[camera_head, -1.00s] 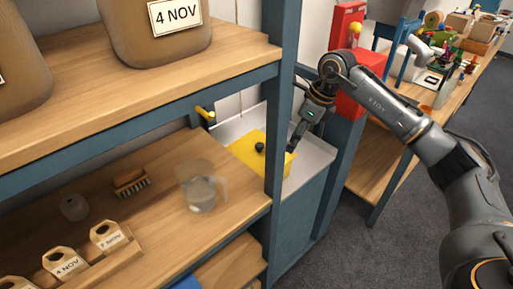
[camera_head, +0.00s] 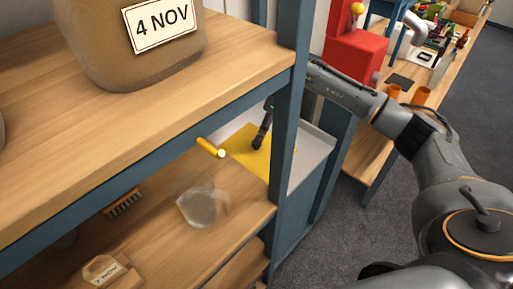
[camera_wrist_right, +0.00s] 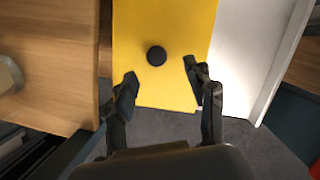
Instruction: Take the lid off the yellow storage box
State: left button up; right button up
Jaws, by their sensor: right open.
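The yellow storage box (camera_head: 242,146) stands on a pale grey surface behind the shelf's blue post, partly hidden by the post. In the right wrist view its flat yellow lid (camera_wrist_right: 180,25) fills the middle, with a round black knob (camera_wrist_right: 156,56) on it. My right gripper (camera_wrist_right: 160,74) is open and empty above the lid, its fingertips either side of and just short of the knob. In the head view my right gripper (camera_head: 259,142) reaches down behind the post and covers the knob. My left gripper is not in view.
The blue shelf post (camera_head: 288,110) stands close to my right arm. A clear jug (camera_head: 200,205) and a brush (camera_head: 124,204) are on the lower wooden shelf. A yellow handle (camera_head: 208,146) sticks out near the box. A red unit (camera_head: 352,58) stands behind.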

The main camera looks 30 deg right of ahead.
aim_at(257, 142)
jog(key=shift+w+f, duration=0.15)
jog(key=shift+f, duration=0.15)
jog(key=f+p, duration=0.1)
jog(key=a+f+p, duration=0.1)
jog(key=shift+a+f, duration=0.2)
jog(key=shift+f, duration=0.15)
jog(key=shift+x, duration=1)
jog(key=shift+w+f, duration=0.15)
jog(key=shift+d, duration=0.1)
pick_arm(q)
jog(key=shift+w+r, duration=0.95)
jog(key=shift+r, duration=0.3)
pick_arm(e)
grip_shut()
